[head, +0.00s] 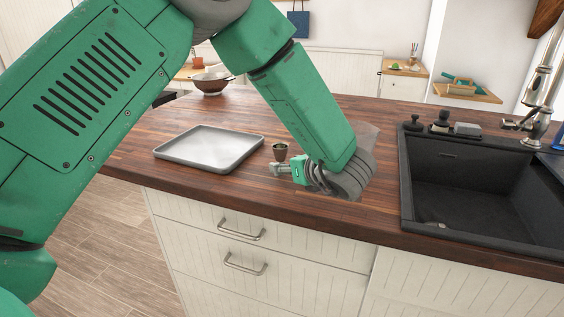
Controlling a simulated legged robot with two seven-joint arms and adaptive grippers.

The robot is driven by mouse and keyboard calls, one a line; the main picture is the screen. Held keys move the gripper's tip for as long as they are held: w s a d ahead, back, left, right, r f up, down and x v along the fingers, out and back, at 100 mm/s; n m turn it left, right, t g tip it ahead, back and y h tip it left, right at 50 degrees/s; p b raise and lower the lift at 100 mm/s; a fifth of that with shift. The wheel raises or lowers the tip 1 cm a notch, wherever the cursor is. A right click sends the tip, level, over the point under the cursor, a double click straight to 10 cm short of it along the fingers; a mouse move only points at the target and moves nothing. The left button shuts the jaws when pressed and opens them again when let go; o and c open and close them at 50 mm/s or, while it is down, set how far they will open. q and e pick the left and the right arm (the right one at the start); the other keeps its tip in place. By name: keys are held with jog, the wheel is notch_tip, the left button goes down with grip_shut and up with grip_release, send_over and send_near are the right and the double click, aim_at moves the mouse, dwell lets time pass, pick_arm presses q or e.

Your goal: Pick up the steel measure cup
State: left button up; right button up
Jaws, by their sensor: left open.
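A small dark metal cup (280,151), which looks like the steel measure cup, stands upright on the wooden counter, just right of a grey tray. My left arm reaches over the counter from the left. Its gripper (276,169) is open, low over the counter, with the fingers pointing left. In the picture the cup shows just above the fingers, and its lower part is partly hidden by them. I cannot tell whether they touch. My right gripper is not in view.
The grey rectangular tray (210,148) lies left of the cup. A black sink (485,185) with a tap (535,90) is at the right, with small dark items (440,122) on its back rim. A bowl (211,82) stands farther back. Bare counter (330,205) lies in front.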

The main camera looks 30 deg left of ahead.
aim_at(284, 159)
pick_arm(q)
jog(key=a, duration=0.1)
jog(key=w+a, duration=0.1)
jog(key=a, duration=0.1)
jog(key=shift+w+f, duration=0.2)
jog(key=shift+f, duration=0.05)
jog(key=shift+w+a+f, duration=0.15)
jog(key=shift+w+f, duration=0.05)
jog(key=shift+w, duration=0.1)
jog(key=shift+w+d, duration=0.2)
jog(key=shift+w, duration=0.05)
jog(key=shift+d, duration=0.1)
jog(key=shift+s+a, duration=0.1)
jog(key=shift+a, duration=0.3)
jog(key=c, duration=1)
jog(key=shift+a+f, duration=0.2)
jog(key=shift+a, duration=0.15)
grip_shut()
